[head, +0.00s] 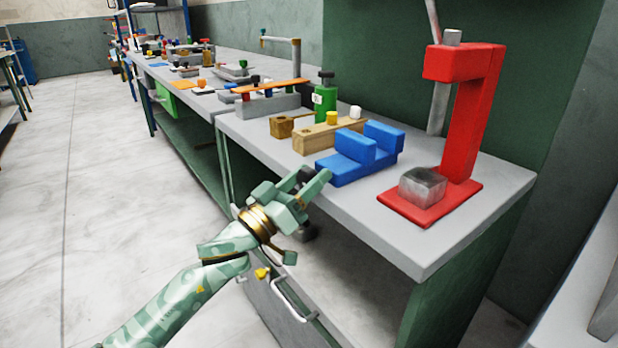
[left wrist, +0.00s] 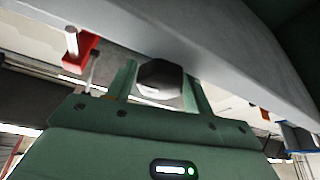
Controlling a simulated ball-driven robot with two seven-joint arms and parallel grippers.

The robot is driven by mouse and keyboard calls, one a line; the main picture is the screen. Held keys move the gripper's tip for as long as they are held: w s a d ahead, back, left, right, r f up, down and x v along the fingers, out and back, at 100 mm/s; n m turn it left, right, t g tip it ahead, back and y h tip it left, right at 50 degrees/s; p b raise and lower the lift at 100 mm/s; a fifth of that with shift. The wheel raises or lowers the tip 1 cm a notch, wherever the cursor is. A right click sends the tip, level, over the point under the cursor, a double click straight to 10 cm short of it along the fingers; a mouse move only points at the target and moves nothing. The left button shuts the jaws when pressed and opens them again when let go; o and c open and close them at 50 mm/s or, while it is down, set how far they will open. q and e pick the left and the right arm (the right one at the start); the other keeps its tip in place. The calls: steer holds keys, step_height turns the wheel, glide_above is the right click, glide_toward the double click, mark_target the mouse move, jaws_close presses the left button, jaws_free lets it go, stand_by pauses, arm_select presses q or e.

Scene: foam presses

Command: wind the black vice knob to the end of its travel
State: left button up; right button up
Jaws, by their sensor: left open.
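The blue vice (head: 345,165) stands on the grey bench near its front edge, with two raised blue jaws and a gap between them. The black vice knob (head: 307,173) faces the front of the bench and is partly hidden by my gripper. My left gripper (head: 306,184) is open at the bench edge, its green fingers around the knob. In the left wrist view the dark, faceted knob (left wrist: 160,80) sits between the two fingers, with a narrow gap visible on the right side. Contact on the left side I cannot tell. My right gripper is in neither view.
A red press (head: 470,120) with a grey block (head: 422,187) stands right of the vice. A wooden block (head: 315,138) and a green bottle (head: 325,102) stand behind it. A drawer handle (head: 287,295) juts out below the bench edge. The floor at left is clear.

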arm_select(q)
steer(key=c, duration=0.7)
steer(key=shift+m, duration=0.4)
steer(key=m+g+h, duration=0.1)
steer(key=m, duration=0.2)
steer(key=shift+m+g+p, duration=0.3)
steer(key=shift+p, duration=0.05)
steer(key=shift+m+g+h, duration=0.4)
steer(key=shift+m+h, duration=0.1)
steer(key=shift+m, duration=0.6)
steer(key=shift+s+m+g+h, duration=0.1)
steer(key=shift+m+g+h, duration=0.3)
steer(key=shift+m+g, duration=0.9)
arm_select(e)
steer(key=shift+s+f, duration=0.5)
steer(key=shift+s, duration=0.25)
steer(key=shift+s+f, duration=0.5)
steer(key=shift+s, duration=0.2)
arm_select(q)
steer(key=shift+f+m, duration=0.1)
steer(key=shift+m, duration=0.6)
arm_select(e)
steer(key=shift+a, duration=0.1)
